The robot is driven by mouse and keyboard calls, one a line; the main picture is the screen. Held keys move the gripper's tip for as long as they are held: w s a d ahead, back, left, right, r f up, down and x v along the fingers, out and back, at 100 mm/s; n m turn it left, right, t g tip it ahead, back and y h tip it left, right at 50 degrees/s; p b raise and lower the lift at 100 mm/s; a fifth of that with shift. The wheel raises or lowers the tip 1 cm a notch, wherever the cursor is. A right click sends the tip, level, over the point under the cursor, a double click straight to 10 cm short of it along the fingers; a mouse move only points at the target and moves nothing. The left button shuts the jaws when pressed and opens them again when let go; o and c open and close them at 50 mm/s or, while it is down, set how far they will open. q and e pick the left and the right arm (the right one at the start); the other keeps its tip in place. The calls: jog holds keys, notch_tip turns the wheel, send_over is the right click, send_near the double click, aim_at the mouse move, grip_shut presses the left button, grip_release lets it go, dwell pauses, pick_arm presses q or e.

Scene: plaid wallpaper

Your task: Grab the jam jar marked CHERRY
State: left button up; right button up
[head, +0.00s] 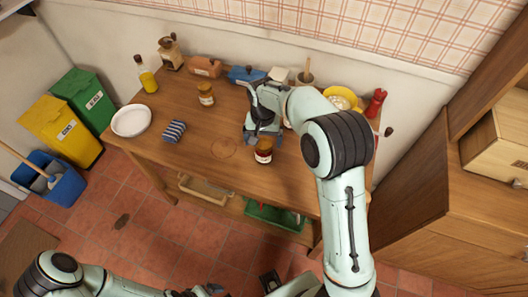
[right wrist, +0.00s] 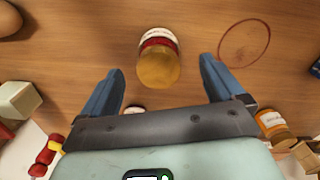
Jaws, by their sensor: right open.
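A jam jar (head: 264,156) with a red and white label stands near the table's front edge, just below my right gripper (head: 262,138) in the head view. In the right wrist view this jar (right wrist: 158,66) shows an amber top and lies between the lines of the two spread fingers of my right gripper (right wrist: 161,66). The fingers are open and apart from it on both sides. Another jar (head: 205,94), with an orange-and-white look, stands farther back left; a similar jar shows in the wrist view (right wrist: 272,124). I cannot read any label. My left arm is at the bottom edge, its gripper unclear.
A red ring (head: 223,148) marks bare wood left of the near jar.

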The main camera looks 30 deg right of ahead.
aim_at(264, 143)
jog(key=f, duration=0.5)
jog(key=shift+w+d, duration=0.15)
jog(key=shift+d, duration=0.05)
jog(key=shift+c, duration=0.3)
jog(key=c, duration=1.2)
